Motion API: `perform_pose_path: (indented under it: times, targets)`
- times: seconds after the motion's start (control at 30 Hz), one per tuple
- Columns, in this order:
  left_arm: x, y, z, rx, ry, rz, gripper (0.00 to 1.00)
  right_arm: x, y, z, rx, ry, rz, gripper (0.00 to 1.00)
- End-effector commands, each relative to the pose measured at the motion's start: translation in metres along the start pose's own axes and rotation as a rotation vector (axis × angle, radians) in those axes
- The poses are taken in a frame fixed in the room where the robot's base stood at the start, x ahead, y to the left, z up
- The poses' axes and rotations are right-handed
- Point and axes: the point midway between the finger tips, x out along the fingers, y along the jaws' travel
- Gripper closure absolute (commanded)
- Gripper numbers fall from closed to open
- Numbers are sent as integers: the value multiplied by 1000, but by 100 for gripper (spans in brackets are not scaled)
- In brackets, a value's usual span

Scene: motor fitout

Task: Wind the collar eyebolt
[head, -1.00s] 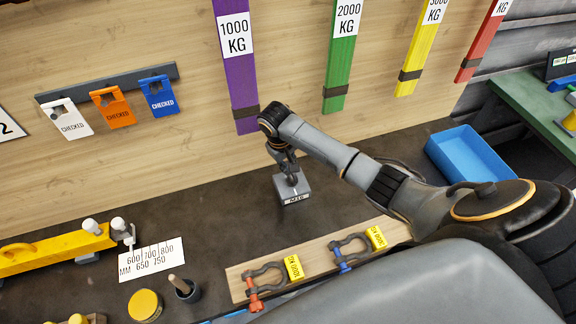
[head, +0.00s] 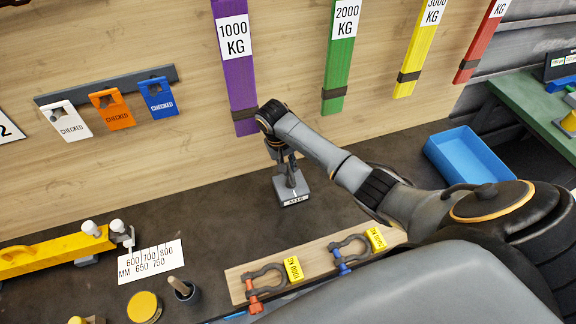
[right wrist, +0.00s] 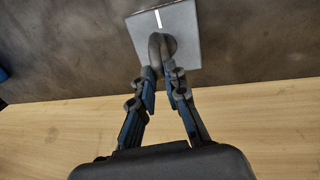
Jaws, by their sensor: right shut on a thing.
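A grey eyebolt (right wrist: 160,46) stands in a square grey block (right wrist: 192,30) with a white line on its top. The block also shows in the head view (head: 291,189) on the dark bench, with a small label on its front that seems to read M16. My right gripper (right wrist: 162,84) is shut on the eyebolt's ring, a fingertip on each side. In the head view the right gripper (head: 288,163) is above the block, and its fingers largely hide the eyebolt. The eyebolt's thread and seat are hidden. My left gripper is out of view.
A wooden board with two shackles (head: 265,277) lies in front of the block. A blue tray (head: 470,160) is to the right. A white scale card (head: 150,262), a yellow beam (head: 55,252) and a dark cup (head: 187,292) are at left. Coloured slings (head: 235,80) hang on the wall behind.

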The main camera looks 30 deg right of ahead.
Motion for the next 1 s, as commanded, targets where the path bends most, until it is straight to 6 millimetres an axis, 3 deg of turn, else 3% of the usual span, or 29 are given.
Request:
perform_pose_path:
  times: [0.07,0.1,0.2,0.57,0.67,1.0]
  targets:
    - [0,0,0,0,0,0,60,-4,3,-4,5,11,3,100]
    - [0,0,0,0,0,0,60,-4,3,-4,5,11,3,81]
    - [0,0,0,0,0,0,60,-3,2,-3,3,9,3,65]
    - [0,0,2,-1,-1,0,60,-6,0,-2,0,5,0,65]
    - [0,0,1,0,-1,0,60,-19,1,-2,0,7,-1,65]
    - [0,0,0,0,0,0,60,-90,1,-2,2,9,-1,65]
